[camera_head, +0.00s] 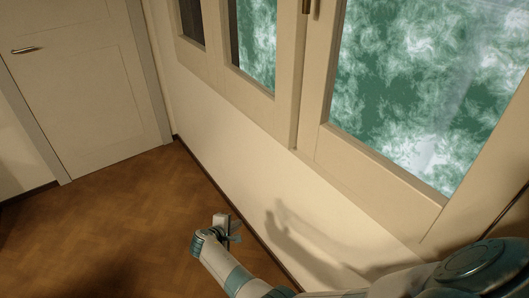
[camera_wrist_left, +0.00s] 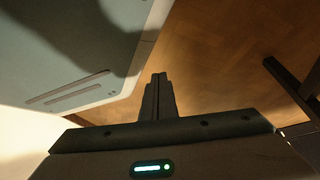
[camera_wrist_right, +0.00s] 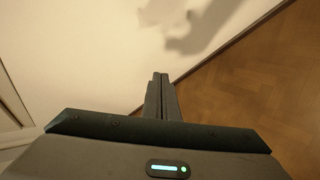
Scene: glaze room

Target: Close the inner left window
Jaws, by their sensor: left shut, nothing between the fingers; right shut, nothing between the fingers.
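A row of cream-framed windows runs along the wall in the head view. The large right window sash (camera_head: 375,168) has green-and-white glass, and a dark handle (camera_head: 310,6) shows at the top edge. A narrower window sash (camera_head: 245,88) is left of it, and a further one (camera_head: 194,45) shows only in part. I cannot tell which is the inner left one, or whether any stands ajar. My right gripper (camera_head: 234,229) is low by the wall, below the windows and apart from them, shut and empty; its fingers show in the right wrist view (camera_wrist_right: 160,88). My left gripper (camera_wrist_left: 158,88) is shut and empty above the floor.
A closed cream door (camera_head: 85,90) with a handle (camera_head: 24,50) is at the left. The brown wooden floor (camera_head: 110,220) is clear in front of it. A dark wooden leg (camera_wrist_left: 288,88) stands at the right in the left wrist view.

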